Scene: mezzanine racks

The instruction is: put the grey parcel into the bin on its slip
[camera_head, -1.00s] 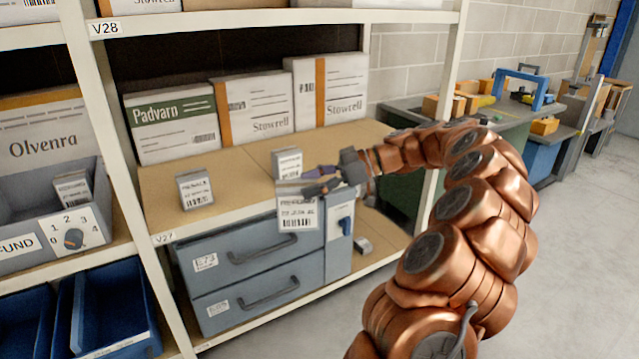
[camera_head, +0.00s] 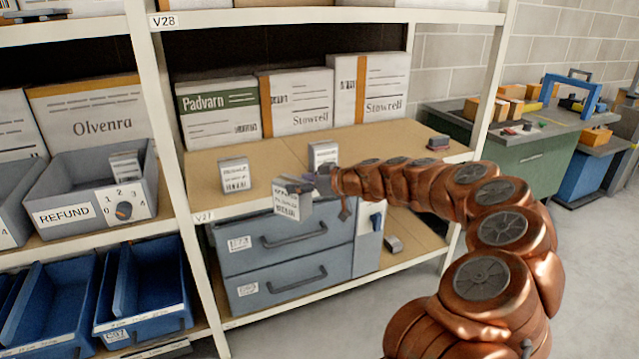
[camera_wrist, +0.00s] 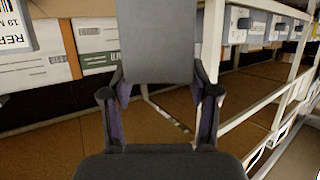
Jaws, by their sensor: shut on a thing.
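My gripper (camera_head: 312,184) is shut on the grey parcel (camera_head: 293,203), a small box with a white printed slip. It holds the parcel just in front of the middle shelf's edge. The slip's print is too small to read. In the wrist view the parcel (camera_wrist: 157,42) shows as a plain grey face between the two fingers of my gripper (camera_wrist: 160,95).
Two other small labelled parcels (camera_head: 235,176) (camera_head: 322,154) stand on the middle shelf (camera_head: 210,196). Large Padvarn and Stowrell boxes (camera_head: 219,113) stand behind them. A rack upright (camera_head: 180,190) separates this bay from the bins. Grey drawers (camera_head: 285,283) lie below.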

